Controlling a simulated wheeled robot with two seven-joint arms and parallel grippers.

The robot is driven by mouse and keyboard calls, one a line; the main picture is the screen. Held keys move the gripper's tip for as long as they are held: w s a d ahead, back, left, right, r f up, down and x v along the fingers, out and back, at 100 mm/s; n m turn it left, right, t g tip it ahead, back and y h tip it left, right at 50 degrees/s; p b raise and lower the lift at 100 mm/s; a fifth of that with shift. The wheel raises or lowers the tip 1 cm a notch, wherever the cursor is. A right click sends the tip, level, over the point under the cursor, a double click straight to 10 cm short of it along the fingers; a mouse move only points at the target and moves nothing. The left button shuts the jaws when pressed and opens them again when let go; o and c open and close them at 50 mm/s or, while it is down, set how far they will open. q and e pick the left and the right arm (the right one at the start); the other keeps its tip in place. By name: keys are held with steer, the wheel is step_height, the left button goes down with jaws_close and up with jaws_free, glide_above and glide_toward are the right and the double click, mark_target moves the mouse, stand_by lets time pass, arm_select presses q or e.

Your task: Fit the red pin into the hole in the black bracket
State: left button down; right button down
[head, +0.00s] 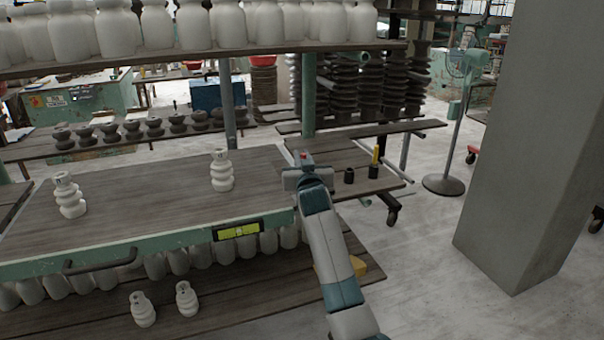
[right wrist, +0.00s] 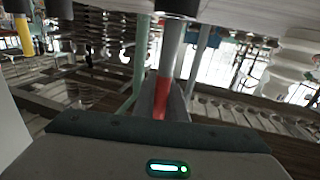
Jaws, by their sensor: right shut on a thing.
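In the head view my right gripper (head: 303,168) is at the right end of the wooden table, with the red pin (head: 303,154) showing just above it. In the right wrist view the gripper (right wrist: 164,100) is shut on the red pin (right wrist: 162,97), between its two fingers. A small black bracket (head: 349,176) stands on the tabletop to the right of the gripper, apart from the pin; its hole cannot be made out. A second black piece (head: 373,171), just right of it, holds an upright yellow pin (head: 376,154). My left gripper is not in view.
White ribbed pieces stand on the table (head: 150,200), one left (head: 70,196) and one mid-table (head: 222,171). A yellow-green level (head: 238,231) is on the front edge. A shelf of white vases (head: 200,61) hangs above. A grey pillar (head: 530,150) rises at right.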

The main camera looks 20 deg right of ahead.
step_height(320, 180, down, 4)
steer(key=shift+f, duration=0.1)
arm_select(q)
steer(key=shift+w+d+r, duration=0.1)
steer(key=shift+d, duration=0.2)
arm_select(e)
steer(key=shift+f, duration=0.35)
steer(key=shift+f, duration=0.15)
steer(key=c, duration=1.8)
jaws_free()
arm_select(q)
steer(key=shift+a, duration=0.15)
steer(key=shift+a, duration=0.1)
